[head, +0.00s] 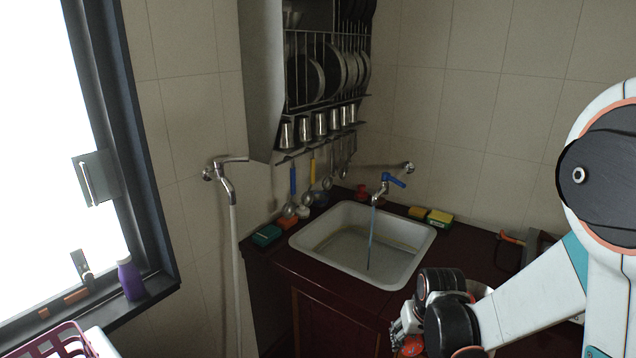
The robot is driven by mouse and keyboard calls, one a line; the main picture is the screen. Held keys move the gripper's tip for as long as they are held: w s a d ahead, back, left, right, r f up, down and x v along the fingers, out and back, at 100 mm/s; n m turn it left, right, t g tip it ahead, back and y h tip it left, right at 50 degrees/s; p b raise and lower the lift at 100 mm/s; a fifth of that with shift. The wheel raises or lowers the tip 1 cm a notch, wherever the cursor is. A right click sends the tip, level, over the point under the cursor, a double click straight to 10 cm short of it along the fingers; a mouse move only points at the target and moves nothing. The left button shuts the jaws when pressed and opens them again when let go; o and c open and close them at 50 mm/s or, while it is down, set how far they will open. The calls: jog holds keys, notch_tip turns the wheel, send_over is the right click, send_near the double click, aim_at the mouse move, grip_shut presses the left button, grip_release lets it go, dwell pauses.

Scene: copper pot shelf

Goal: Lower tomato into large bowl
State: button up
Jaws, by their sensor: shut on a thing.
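My gripper (405,334) is at the bottom of the head view, right of centre, in front of the sink counter. It is shut on a red tomato (411,347), of which only a small part shows below the fingers. The rest of the tomato is hidden by my gripper and wrist or cut off by the picture's lower edge.
A white sink (302,238) with a blue-handled tap (384,186) is set in the dark red counter (463,262). A dish rack (318,85) with plates and steel cups hangs above. A purple bottle (131,280) stands on the window sill at left.

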jog(key=w+d+r, duration=0.2)
jog(key=w+d, duration=0.1)
jog(key=d, duration=0.5)
jog(key=w+d+r+p, duration=0.1)
jog(key=w+d+r, duration=0.2)
jog(key=d, duration=0.5)
jog(key=w+d+r+p, duration=0.1)
jog(key=w+d, duration=0.3)
jog(key=d, duration=0.4)
jog(key=shift+r, duration=0.8)
jog(key=shift+a+f, duration=0.1)
jog(key=shift+f+b, duration=1.8)
jog(key=shift+f, duration=0.8)
jog(key=shift+f+b, duration=0.55)
jog(key=shift+f, duration=0.2)
jog(key=o, duration=1.2)
